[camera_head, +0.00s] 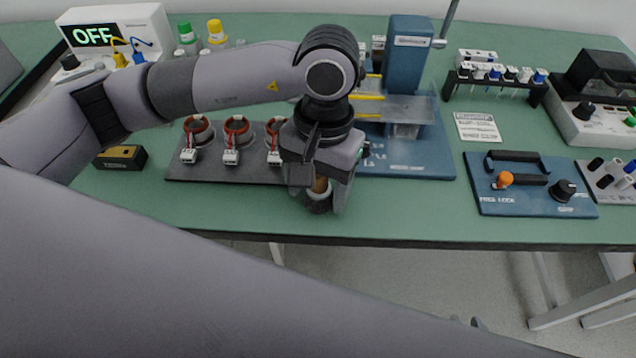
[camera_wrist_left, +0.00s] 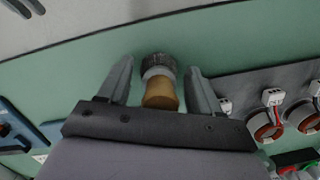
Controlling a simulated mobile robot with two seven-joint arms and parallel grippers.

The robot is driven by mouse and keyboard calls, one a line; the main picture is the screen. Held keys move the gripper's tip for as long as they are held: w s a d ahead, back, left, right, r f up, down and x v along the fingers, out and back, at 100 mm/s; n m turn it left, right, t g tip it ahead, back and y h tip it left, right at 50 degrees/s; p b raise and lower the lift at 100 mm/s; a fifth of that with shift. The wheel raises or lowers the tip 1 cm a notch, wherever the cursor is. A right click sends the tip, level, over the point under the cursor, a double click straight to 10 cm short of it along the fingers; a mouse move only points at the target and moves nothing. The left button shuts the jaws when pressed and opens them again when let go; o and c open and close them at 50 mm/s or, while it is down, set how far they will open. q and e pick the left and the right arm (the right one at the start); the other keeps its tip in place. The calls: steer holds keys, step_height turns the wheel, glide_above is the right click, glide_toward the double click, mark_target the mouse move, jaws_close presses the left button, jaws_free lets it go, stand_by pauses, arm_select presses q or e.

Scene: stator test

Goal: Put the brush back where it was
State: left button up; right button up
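The brush (camera_head: 319,204) stands near the front edge of the green table, with a wooden handle, a pale collar and dark bristles at the bottom. It also shows in the left wrist view (camera_wrist_left: 160,82), handle toward the camera. My left gripper (camera_head: 325,192) points down over it. In the left wrist view its fingers (camera_wrist_left: 160,88) are on either side of the brush, with green gaps visible between each finger and the brush, so it is open around it. My right gripper is not in view.
A dark plate with several copper stators (camera_head: 236,130) lies just left of the gripper. A blue fixture (camera_head: 405,60) stands behind, right. A blue panel with a handle (camera_head: 530,183) is further right. A small black-yellow box (camera_head: 121,157) is left. The table's front edge is close to the brush.

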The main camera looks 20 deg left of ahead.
arm_select(q)
steer(key=shift+r+p, duration=0.25)
steer(key=shift+p, duration=0.1)
steer(key=r, duration=0.3)
steer(key=w+r, duration=0.1)
steer(key=r, duration=0.6)
steer(key=shift+w+d+r+b, duration=0.1)
steer(key=shift+w+r+b, duration=0.05)
steer(key=shift+r+b, duration=0.25)
steer(key=shift+r, duration=0.45)
arm_select(e)
steer(key=shift+w+a+r, duration=0.1)
steer(key=shift+a+r, duration=0.1)
steer(key=shift+r, duration=0.05)
arm_select(q)
steer(key=shift+r, duration=0.1)
arm_select(e)
steer(key=shift+r, duration=0.1)
